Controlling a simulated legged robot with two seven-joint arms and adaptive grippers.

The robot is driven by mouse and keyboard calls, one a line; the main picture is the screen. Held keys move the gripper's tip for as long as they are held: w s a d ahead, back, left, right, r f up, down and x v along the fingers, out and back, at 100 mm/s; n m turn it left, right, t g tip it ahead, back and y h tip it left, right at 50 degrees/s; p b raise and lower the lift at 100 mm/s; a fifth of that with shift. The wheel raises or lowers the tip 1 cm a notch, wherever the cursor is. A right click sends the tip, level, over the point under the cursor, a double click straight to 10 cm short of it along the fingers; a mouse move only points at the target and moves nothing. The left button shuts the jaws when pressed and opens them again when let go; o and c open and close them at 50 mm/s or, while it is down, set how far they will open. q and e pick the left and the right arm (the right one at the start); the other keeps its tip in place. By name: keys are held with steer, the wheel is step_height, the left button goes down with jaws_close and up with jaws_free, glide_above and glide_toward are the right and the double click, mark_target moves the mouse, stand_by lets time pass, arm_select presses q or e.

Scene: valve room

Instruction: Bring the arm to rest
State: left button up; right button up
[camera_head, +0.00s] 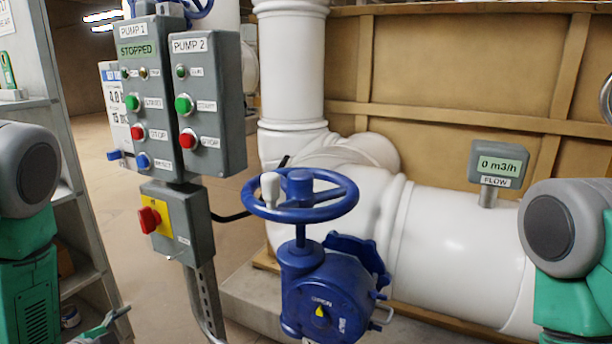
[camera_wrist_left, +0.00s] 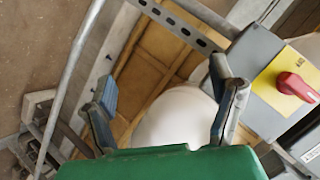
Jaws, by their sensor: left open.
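My left arm comes in at the left edge of the head view. Its gripper (camera_head: 104,328) shows only partly at the bottom left, low beside the shelf. In the left wrist view the left gripper (camera_wrist_left: 164,88) has its two fingers wide apart with nothing between them. A white rounded pipe shows behind the fingers, apart from them as far as I can tell. My right arm shows at the right edge of the head view, in front of the white pipe (camera_head: 455,245); its gripper is out of the frame.
Pump 1 box (camera_head: 150,100) reads STOPPED, with Pump 2 box (camera_head: 208,105) beside it. Below is a box with a red switch (camera_head: 149,219). A blue handwheel valve (camera_head: 300,200) stands in the middle. The flow display (camera_head: 499,165) reads 0 m3/h. A shelf (camera_head: 62,125) stands left.

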arm_select(q)
steer(key=s+d+f+n+g, duration=0.3)
steer(key=s+d+f, duration=0.1)
steer(key=s, duration=0.6)
steer(key=s+d+f+n+g+y, duration=0.1)
steer(key=s+d+f+n+g, duration=0.2)
steer(key=s, duration=0.7)
steer(key=s+d+f+n+g+y, duration=0.1)
steer(key=s+d+f+n+g, duration=0.3)
steer(key=s, duration=0.7)
steer(key=shift+d+f+n+g, duration=0.3)
steer(key=shift+f+n+g, duration=0.2)
steer(key=shift+n+g, duration=0.15)
steer(key=shift+w, duration=0.1)
